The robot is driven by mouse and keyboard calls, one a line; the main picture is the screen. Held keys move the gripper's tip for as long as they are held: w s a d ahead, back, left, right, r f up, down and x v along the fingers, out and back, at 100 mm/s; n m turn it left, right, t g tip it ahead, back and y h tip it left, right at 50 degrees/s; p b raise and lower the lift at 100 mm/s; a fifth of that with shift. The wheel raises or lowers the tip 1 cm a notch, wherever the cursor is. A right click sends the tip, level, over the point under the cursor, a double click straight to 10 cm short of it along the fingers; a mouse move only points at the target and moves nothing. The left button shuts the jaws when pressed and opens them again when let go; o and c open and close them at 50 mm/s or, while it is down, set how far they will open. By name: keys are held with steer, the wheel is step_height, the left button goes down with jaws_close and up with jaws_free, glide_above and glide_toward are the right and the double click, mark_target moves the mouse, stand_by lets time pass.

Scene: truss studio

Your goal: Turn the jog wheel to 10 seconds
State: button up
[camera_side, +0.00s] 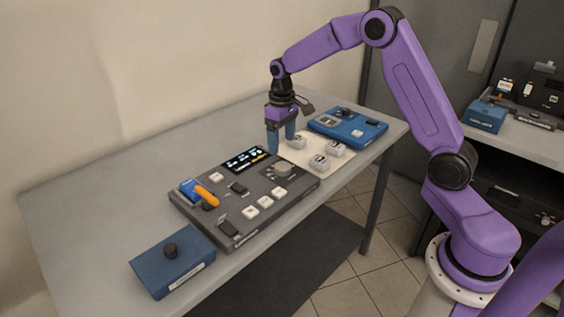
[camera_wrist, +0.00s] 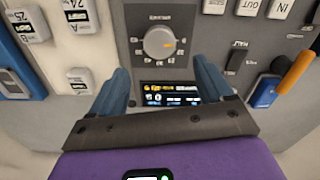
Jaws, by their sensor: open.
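In the side view the knob (camera_side: 283,170) sits at the panel's far right part. A lit display (camera_wrist: 170,92) with yellow and white text is beside it; the text is too small to read. My gripper (camera_wrist: 160,80) has blue fingers that are apart and empty, with the display between them in the wrist view.
The panel (camera_side: 240,212) also carries white keys (camera_side: 251,212), dark switches and an orange lever (camera_side: 206,196). A white mat with grey-white blocks (camera_side: 318,162) and a blue box (camera_side: 347,127) lie beyond. Another blue box (camera_side: 172,262) stands at the near end. The table's left side is clear.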

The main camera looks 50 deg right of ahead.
mark_target(282, 165)
step_height(282, 165, down, 8)
steer(key=shift+f, duration=0.15)
stand_by(0.3)
steer(key=c, duration=1)
